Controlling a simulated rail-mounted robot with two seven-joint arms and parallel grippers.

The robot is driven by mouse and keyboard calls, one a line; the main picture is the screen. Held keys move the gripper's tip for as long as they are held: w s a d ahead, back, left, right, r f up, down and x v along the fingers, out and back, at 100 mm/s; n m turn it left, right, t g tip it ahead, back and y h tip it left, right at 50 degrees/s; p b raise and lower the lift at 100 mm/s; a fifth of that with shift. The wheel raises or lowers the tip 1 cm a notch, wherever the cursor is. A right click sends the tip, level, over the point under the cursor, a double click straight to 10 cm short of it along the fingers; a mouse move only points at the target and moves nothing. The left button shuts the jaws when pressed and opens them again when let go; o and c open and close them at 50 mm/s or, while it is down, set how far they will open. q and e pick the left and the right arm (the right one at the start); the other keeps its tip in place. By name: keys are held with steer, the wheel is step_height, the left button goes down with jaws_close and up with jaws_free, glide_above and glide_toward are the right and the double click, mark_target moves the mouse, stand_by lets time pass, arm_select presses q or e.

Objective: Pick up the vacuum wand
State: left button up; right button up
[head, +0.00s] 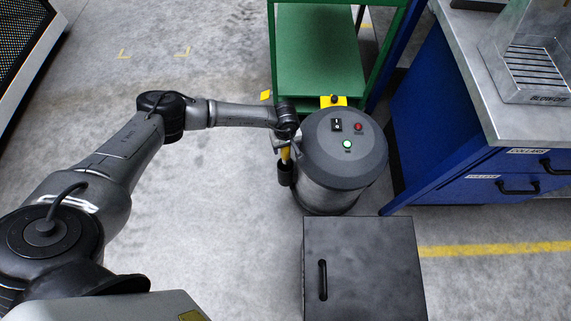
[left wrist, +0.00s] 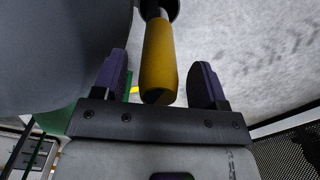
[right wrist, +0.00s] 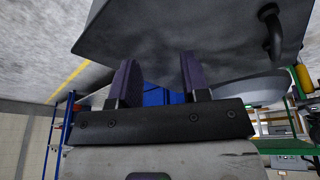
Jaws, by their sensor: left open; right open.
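The vacuum wand (head: 285,155) has a yellow grip and stands in a dark holder (head: 286,174) on the left side of the grey vacuum canister (head: 345,150). In the left wrist view the wand's yellow grip (left wrist: 158,58) lies between my left gripper's two fingers, with visible room on both sides. My left gripper (left wrist: 160,72) is open around the grip and not closed on it. In the head view my left wrist covers the wand's upper end. My right gripper (right wrist: 158,72) is open and empty, in the right wrist view only, near a dark box (right wrist: 190,35).
The black cabinet with a handle (head: 365,265) stands in front of the canister. A green cart (head: 318,50) is behind it. A blue workbench with a grey top (head: 520,118) is at right. Bare concrete floor (head: 215,210) lies to the left.

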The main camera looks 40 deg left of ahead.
arm_select(q)
steer(key=shift+f, duration=0.3)
steer(key=shift+r, duration=0.1)
steer(key=shift+w, duration=0.1)
steer(key=shift+c, duration=0.7)
jaws_close()
